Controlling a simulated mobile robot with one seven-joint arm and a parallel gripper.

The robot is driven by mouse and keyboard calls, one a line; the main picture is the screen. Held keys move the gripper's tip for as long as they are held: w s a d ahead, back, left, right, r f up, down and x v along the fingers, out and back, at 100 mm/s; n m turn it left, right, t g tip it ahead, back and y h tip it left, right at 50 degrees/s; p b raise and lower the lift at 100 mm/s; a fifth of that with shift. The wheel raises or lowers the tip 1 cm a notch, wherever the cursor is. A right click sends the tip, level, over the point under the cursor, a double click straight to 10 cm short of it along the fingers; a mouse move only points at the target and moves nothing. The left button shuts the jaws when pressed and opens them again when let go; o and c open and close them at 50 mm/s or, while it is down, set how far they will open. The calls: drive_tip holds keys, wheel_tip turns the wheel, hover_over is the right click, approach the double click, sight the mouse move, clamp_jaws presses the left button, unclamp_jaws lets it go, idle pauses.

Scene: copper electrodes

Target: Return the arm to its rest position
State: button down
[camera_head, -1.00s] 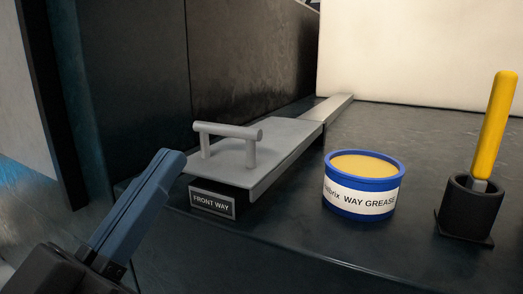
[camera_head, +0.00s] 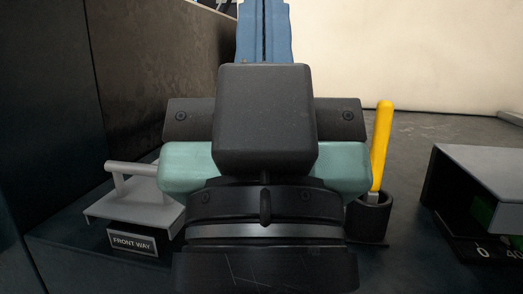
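My gripper (camera_head: 264,32) points up in the upper middle of the head view, seen from behind. Its two blue fingers lie side by side with only a thin dark line between them, and nothing shows in them. My wrist and arm fill the middle of the picture below it. The gripper appears clear of the bench things, in front of the pale back wall.
A grey handled cover (camera_head: 135,205) with a "FRONT WAY" label (camera_head: 134,241) is at left. A yellow-handled tool (camera_head: 381,145) stands in a black holder (camera_head: 370,219) right of my arm. Dark bench surface (camera_head: 425,125) shows behind.

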wheel_tip(320, 180, up, 36)
drive_tip(key=p, duration=3.3)
drive_tip(key=shift+a+f, duration=0.15)
drive_tip(key=shift+f, duration=0.1)
